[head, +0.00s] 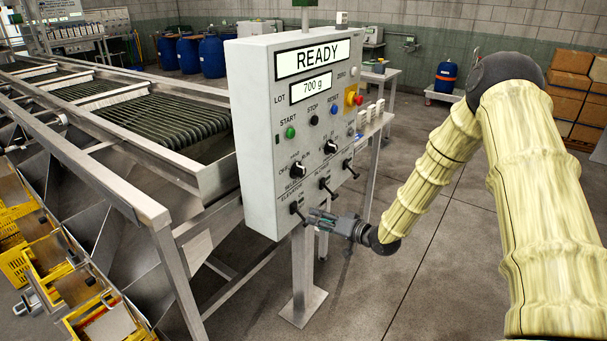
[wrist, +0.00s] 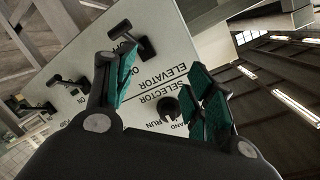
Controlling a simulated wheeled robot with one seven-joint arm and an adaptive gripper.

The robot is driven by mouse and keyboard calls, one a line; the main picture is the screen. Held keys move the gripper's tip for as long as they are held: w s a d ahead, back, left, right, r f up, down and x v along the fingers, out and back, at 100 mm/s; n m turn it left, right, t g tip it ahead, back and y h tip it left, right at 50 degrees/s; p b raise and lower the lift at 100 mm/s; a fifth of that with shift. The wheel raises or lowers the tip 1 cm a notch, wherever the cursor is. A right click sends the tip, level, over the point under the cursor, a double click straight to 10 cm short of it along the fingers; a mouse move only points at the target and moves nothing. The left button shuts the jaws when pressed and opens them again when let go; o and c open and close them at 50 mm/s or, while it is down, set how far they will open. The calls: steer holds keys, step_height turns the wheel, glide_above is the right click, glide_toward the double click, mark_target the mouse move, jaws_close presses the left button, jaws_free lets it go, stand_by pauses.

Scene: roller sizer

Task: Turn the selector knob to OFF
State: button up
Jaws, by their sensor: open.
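The selector knob (head: 298,170) is a round black knob on the front of the white control panel (head: 252,150), above the SELECTOR label. It also shows in the wrist view (wrist: 166,106), upside down, beside the words HAND and RUN. I cannot tell which mark it points at. My gripper (head: 311,219) is just below the knob, near the panel's bottom edge and the ELEVATOR lever (head: 296,207). In the wrist view my gripper (wrist: 163,78) has its teal-padded fingers apart, with panel face between them. It holds nothing.
A second black knob (head: 330,147) and further levers (head: 325,183) sit to the right on the panel. Buttons and a red emergency stop (head: 353,97) are above. The steel roller sizer (head: 150,115) stands to the left.

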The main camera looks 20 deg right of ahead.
mark_target(304, 173)
steer(key=w+d+r+n+t+y, duration=0.1)
steer(key=w+d+r+y, duration=0.3)
steer(key=r, duration=0.6)
steer(key=shift+h, duration=0.7)
steer(key=p+x, duration=0.1)
steer(key=x, duration=0.2)
steer(key=p+x, duration=0.1)
steer(key=x, duration=0.3)
steer(key=p+x, duration=0.1)
steer(key=x, duration=0.2)
steer(key=shift+w+d+r, duration=0.15)
steer(key=shift+w+r, duration=0.15)
steer(key=shift+c, duration=0.4)
steer(key=c, duration=0.9)
